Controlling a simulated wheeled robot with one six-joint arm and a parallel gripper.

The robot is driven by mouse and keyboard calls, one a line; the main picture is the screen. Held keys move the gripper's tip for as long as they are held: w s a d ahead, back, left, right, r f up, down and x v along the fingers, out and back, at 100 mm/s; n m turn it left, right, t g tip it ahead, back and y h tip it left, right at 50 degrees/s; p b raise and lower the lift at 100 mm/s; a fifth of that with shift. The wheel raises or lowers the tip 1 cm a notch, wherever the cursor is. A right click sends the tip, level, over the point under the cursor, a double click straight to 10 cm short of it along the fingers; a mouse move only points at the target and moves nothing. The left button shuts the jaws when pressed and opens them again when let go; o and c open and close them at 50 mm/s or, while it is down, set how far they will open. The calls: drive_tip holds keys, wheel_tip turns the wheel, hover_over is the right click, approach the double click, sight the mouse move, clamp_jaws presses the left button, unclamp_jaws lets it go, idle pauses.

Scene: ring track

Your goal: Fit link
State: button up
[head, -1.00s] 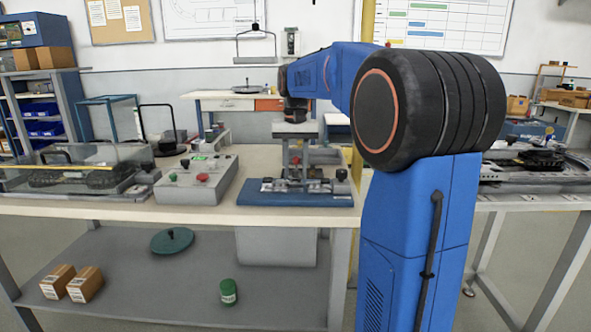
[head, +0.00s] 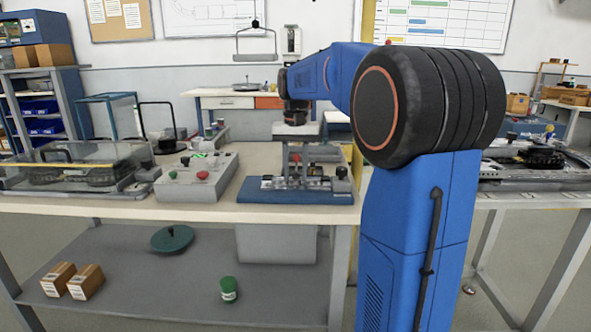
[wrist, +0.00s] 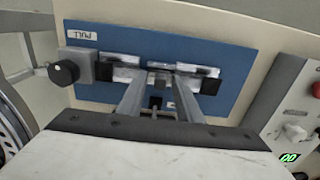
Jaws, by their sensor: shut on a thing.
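A blue fixture plate (head: 295,197) lies near the front edge of the bench, with metal blocks and a black knob (head: 342,171) at its right. In the wrist view the blue plate (wrist: 228,42) carries two bright metal blocks, a "PULL" label and the black knob (wrist: 64,72). My gripper (head: 296,178) points straight down over the middle of the plate. In the wrist view my gripper (wrist: 160,80) has its two fingers close together on a small grey link (wrist: 160,72), between the blocks. The fingers hide much of the link, so I cannot tell whether it is seated.
A grey control box (head: 196,177) with a red button stands left of the plate. A clear-covered tray (head: 75,168) is further left. Beige bench top is free behind the plate. A green jar (head: 228,289) and boxes (head: 85,281) are on the lower shelf.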

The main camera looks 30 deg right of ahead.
drive_tip(key=shift+f, duration=0.4)
drive_tip(key=o, duration=1.1)
drive_tip(key=shift+r, duration=0.1)
wheel_tip(320, 180, up, 17)
drive_tip(key=shift+r, duration=0.1)
idle(0.5)
drive_tip(key=s+a+f+n+t, duration=0.1)
drive_tip(key=s+a+f+n, duration=0.1)
drive_tip(key=s+a+f, duration=0.5)
drive_tip(key=s+a+f+n+t, duration=0.15)
drive_tip(key=s+a+f, duration=0.3)
drive_tip(key=s, duration=0.45)
drive_tip(key=s+a+f+n, duration=0.1)
drive_tip(key=s+f, duration=0.3)
drive_tip(key=f, duration=0.2)
drive_tip(key=s+a+f+n+t, duration=0.1)
drive_tip(key=s+a+f, duration=0.1)
drive_tip(key=s+f, duration=0.3)
drive_tip(key=s+a+f+n+t, duration=0.1)
drive_tip(key=s+f, duration=0.4)
drive_tip(key=f, duration=0.2)
drive_tip(key=shift+s+a+f, duration=0.1)
drive_tip(key=shift+a+f, duration=0.05)
drive_tip(key=shift+f, duration=0.25)
